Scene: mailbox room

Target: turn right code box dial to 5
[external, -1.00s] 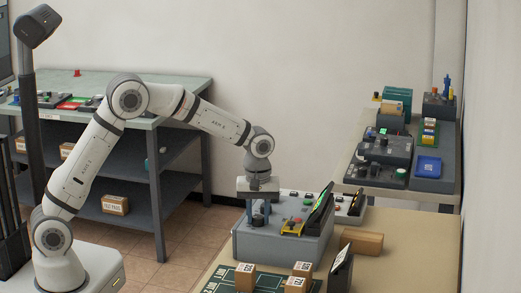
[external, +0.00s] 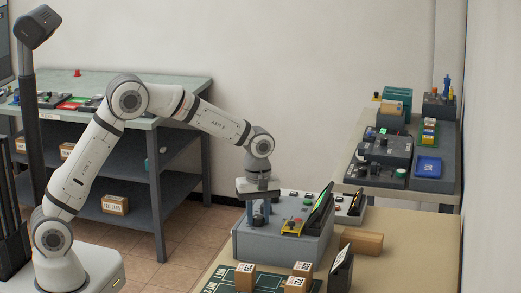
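A grey box (external: 285,246) with controls on its sloped top stands on the near table. It carries a red button, a yellow part (external: 292,226) and an upright dark panel with a green-lit display (external: 321,205). My gripper (external: 259,222) points straight down over the left part of this box, its fingertips at or just above the top. The fingers hide what lies between and behind them, so no dial or dial marks can be made out there. I cannot tell whether the fingers are closed on anything.
A second control box (external: 350,207) stands just behind. Cardboard parcels (external: 246,275), a brown block (external: 361,242) and a dark upright panel (external: 341,270) lie in front and right. A back-right table holds more devices (external: 384,160). A shelved bench (external: 180,100) stands at the left.

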